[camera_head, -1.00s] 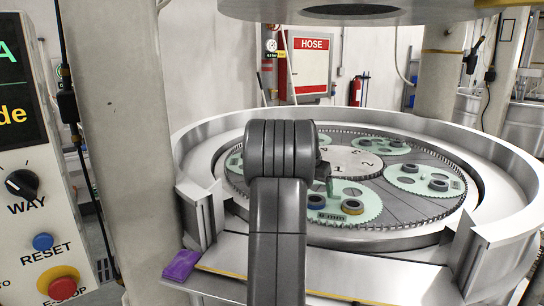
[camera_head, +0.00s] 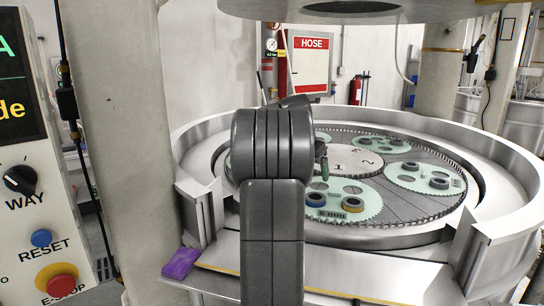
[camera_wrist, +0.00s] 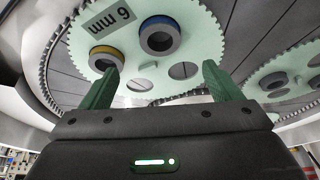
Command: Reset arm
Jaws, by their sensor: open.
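My gripper (camera_wrist: 160,82) shows in the wrist view with its two green fingers wide apart and nothing between them. In the head view my arm rises in the middle and hides part of the lapping machine (camera_head: 210,160). A green finger of my gripper (camera_head: 324,168) shows just right of the arm, over the plate. A pale green toothed carrier marked 6 mm (camera_head: 372,208) lies near it. The carrier holds a ring with a yellow band (camera_wrist: 103,58) and a ring with a blue band (camera_wrist: 160,36), both beyond my fingers in the wrist view.
More carriers (camera_head: 425,178) with rings lie on the round plate, inside a raised metal rim (camera_head: 510,165). A purple block (camera_head: 181,262) lies on the front ledge. A pale column (camera_head: 118,150) and a control panel (camera_head: 40,215) stand at left.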

